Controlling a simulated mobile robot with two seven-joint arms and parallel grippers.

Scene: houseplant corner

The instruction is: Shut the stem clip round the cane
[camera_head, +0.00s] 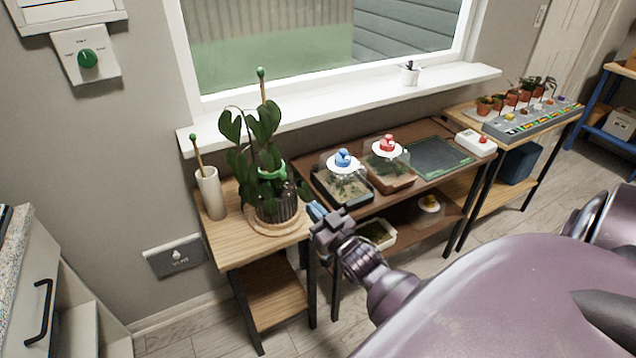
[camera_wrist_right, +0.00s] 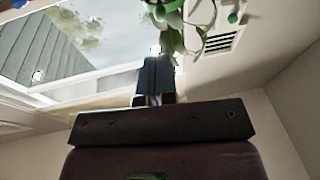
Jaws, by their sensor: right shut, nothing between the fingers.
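The potted plant (camera_head: 252,140) has large heart-shaped leaves and stands in a dark ribbed pot (camera_head: 277,207) on a wooden stand. A thin cane (camera_head: 262,90) with a green knob rises behind the leaves. A green band, which looks like the stem clip (camera_head: 271,173), sits low among the stems; whether it is open or shut I cannot tell. My right gripper (camera_head: 316,210) is shut and empty, just right of the pot and apart from it. In the right wrist view its blue fingers (camera_wrist_right: 155,75) point up toward green leaves and stems (camera_wrist_right: 185,25). My left gripper is out of view.
A white vase (camera_head: 210,193) with another green-knobbed stick stands left of the plant. Right of it, a brown table holds trays under clear covers with a blue knob (camera_head: 342,158) and a red knob (camera_head: 387,145). The window sill (camera_head: 330,105) runs behind.

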